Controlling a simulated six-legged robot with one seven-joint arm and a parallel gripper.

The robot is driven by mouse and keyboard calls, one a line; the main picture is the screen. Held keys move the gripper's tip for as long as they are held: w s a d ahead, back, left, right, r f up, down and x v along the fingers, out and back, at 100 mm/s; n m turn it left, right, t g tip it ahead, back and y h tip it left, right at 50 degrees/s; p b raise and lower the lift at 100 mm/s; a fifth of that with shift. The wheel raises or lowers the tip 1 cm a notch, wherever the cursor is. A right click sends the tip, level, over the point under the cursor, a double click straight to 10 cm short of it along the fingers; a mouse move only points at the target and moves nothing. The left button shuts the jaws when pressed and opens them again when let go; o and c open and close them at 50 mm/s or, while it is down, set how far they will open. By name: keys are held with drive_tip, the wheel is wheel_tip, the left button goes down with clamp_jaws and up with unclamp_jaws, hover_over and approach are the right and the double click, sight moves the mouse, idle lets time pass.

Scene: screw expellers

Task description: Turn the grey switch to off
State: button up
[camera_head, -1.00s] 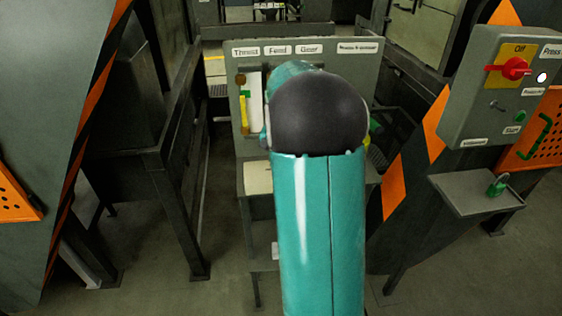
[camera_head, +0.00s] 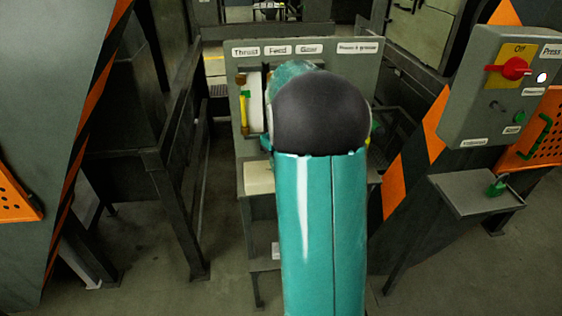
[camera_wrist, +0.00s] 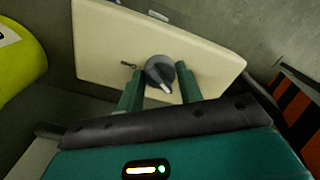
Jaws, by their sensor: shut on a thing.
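The grey switch (camera_wrist: 160,74) is a round dark grey knob with a lighter pointer tip, on a cream plate (camera_wrist: 100,42). The pointer tip slants towards the lower right in the wrist view. A small dark mark shows on the plate left of the knob. My gripper (camera_wrist: 158,80) has its two green fingers on either side of the knob and is shut on it. In the head view my teal arm with its dark joint hides my gripper and the switch.
A grey panel (camera_head: 350,70) with several labels stands behind my arm, with a yellow bar (camera_head: 245,110) at its left. At right is a control box (camera_head: 470,115) with a red knob (camera_head: 515,68). A yellow-green rounded object (camera_wrist: 20,60) is at left in the wrist view.

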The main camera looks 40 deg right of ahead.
drive_tip(key=shift+n, duration=2)
drive_tip(key=o, duration=1)
wheel_tip(320, 180, up, 14)
drive_tip(key=shift+f, duration=0.1)
drive_tip(key=shift+a, duration=0.15)
